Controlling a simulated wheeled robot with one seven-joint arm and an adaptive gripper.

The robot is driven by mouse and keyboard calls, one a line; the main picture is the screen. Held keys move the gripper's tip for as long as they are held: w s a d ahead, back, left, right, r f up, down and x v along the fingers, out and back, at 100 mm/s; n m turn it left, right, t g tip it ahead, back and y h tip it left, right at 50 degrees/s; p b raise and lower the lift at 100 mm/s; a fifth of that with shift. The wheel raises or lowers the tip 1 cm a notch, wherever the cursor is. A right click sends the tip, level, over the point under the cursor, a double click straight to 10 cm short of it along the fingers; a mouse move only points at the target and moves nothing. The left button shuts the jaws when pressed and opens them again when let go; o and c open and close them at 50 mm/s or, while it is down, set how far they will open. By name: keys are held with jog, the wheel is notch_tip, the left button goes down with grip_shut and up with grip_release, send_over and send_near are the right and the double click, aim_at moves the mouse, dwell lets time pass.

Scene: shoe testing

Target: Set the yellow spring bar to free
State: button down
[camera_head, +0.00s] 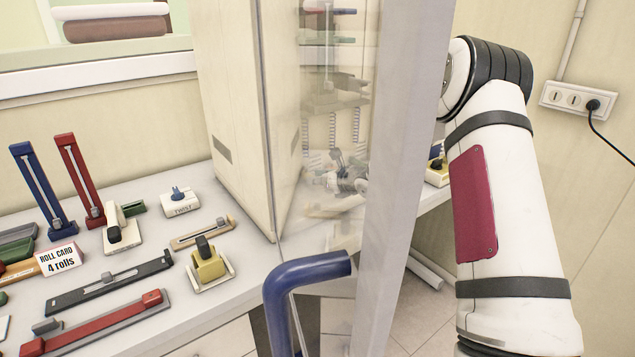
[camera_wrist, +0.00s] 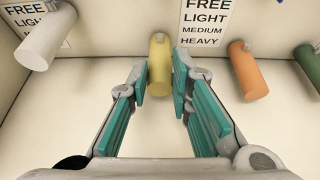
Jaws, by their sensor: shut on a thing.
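The yellow spring bar (camera_wrist: 159,62) is a short cylinder on the cream panel, at the upper middle of the wrist view. My gripper (camera_wrist: 161,84) has its teal-padded fingers on either side of the bar and is shut on it. A card (camera_wrist: 206,22) reading FREE, LIGHT, MEDIUM, HEAVY is just right of the bar, with FREE at the top. The bar's far end and its mount are only partly visible. In the head view my arm reaches down at the right, and I cannot clearly make out the gripper or the yellow bar.
A white bar (camera_wrist: 46,38) stands to the left, and an orange bar (camera_wrist: 248,70) and a green bar (camera_wrist: 309,66) to the right. A clear door with a blue handle (camera_head: 306,272) stands before the cabinet (camera_head: 230,110). Testing fixtures crowd the bench (camera_head: 150,238) at left.

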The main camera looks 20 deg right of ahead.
notch_tip(320, 180, up, 4)
jog(key=shift+r, duration=0.2)
jog(key=c, duration=1.4)
grip_release()
jog(key=shift+r, duration=0.1)
jog(key=shift+c, duration=0.2)
jog(key=shift+s, duration=0.15)
jog(key=v, duration=1.1)
jog(key=shift+s+d, duration=0.15)
jog(key=shift+s, duration=0.15)
